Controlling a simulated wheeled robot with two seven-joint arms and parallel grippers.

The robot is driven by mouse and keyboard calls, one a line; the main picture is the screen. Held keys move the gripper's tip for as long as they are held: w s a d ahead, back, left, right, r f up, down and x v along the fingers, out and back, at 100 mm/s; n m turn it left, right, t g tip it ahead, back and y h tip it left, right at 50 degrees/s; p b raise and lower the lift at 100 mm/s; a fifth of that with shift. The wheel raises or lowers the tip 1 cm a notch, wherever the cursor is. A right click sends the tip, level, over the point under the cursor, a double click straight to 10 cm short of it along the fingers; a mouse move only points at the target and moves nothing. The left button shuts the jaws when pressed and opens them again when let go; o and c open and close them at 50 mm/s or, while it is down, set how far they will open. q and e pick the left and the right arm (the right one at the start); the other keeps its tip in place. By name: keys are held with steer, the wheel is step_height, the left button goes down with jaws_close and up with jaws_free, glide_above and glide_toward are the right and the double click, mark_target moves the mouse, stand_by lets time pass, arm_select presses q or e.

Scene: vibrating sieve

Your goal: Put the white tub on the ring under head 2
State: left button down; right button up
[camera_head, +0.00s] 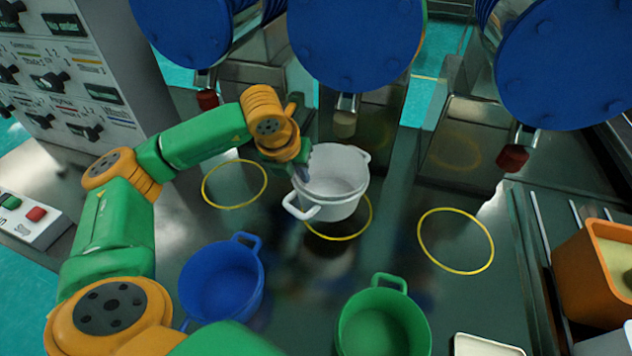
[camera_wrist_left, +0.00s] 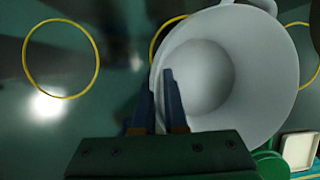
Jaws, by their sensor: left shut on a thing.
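The white tub (camera_head: 331,183) is empty and has two handles. In the head view it is upright above the middle yellow ring (camera_head: 345,236), hiding the ring's back part. A dark shadow lies under it, so it seems held a little above the table. My left gripper (camera_head: 304,172) is shut on the tub's left wall. In the left wrist view the fingers (camera_wrist_left: 160,100) straddle the rim of the tub (camera_wrist_left: 262,75). The middle blue head (camera_head: 357,42), with a pale nozzle (camera_head: 344,122), is behind and above the tub. My right gripper is not in view.
A blue tub (camera_head: 222,284) and a green tub (camera_head: 384,318) stand in front. The left ring (camera_head: 235,185) and right ring (camera_head: 455,240) are empty. Red-tipped nozzles (camera_head: 207,99) (camera_head: 513,158) hang at either side. An orange bin (camera_head: 592,275) is at the right.

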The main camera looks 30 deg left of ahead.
mark_target(311, 186)
arm_select(q)
steer(key=w+f, duration=0.4)
steer(key=f, duration=0.1)
step_height(311, 186, down, 3)
steer(key=shift+r+p, duration=0.2)
steer(key=shift+p, duration=0.5)
steer(key=shift+w+f, duration=0.1)
steer(key=shift+f, duration=0.4)
steer(key=c, duration=1)
jaws_free()
steer(key=shift+o, duration=0.2)
steer(key=shift+r, duration=0.5)
steer(key=b+v, duration=0.1)
steer(key=v, duration=1)
steer(key=shift+r, duration=0.2)
